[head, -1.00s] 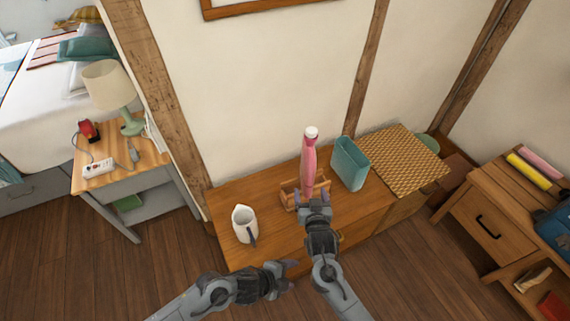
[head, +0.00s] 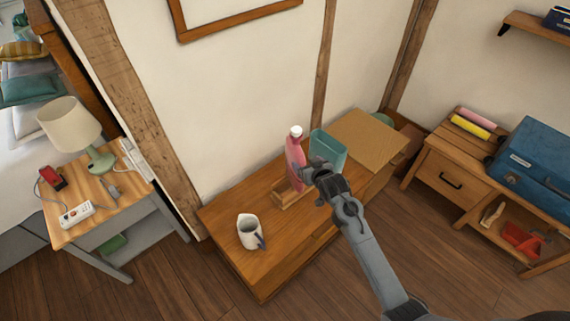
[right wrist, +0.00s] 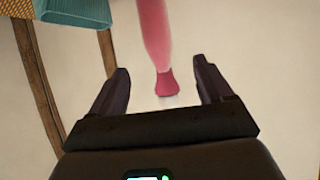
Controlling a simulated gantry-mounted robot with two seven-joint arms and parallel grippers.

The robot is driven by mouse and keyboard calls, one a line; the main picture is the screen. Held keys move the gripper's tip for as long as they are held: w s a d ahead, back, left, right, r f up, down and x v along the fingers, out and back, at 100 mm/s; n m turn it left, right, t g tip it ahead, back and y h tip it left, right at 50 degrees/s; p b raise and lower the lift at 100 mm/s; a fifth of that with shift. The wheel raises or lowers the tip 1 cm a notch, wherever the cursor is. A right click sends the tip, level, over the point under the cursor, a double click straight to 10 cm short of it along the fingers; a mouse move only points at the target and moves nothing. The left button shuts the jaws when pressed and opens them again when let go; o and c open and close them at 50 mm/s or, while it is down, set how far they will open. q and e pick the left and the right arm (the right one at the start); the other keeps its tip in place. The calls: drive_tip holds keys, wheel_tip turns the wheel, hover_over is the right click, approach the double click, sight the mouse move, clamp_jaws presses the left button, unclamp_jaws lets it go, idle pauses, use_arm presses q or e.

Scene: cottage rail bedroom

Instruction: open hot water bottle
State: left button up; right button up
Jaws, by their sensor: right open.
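The pink hot water bottle (head: 295,163) with a white cap (head: 296,131) stands upright in a low wooden holder (head: 286,198) on the wooden cabinet (head: 260,271). My right gripper (head: 311,169) is open, close beside the bottle's right side and below the cap. In the right wrist view the bottle (right wrist: 154,32) appears upside down, its darker neck (right wrist: 166,82) between the two open fingers (right wrist: 163,84) in the picture. The pale cap is hard to tell from the wall there. Whether the fingers touch the bottle cannot be told. My left gripper is out of view.
A teal container (head: 328,147) stands close behind the bottle on the right, beside a woven box (head: 362,140). A white jug (head: 249,232) stands at the cabinet's front left. The cabinet top between jug and holder is clear. The wall is close behind.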

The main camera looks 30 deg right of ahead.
sight(302, 158)
drive_tip(key=x, duration=0.4)
drive_tip(key=shift+d+r, duration=0.1)
drive_tip(key=shift+d, duration=0.05)
drive_tip(key=shift+b+x, duration=0.65)
drive_tip(key=shift+x, duration=2.75)
clamp_jaws()
drive_tip(key=shift+r, duration=0.2)
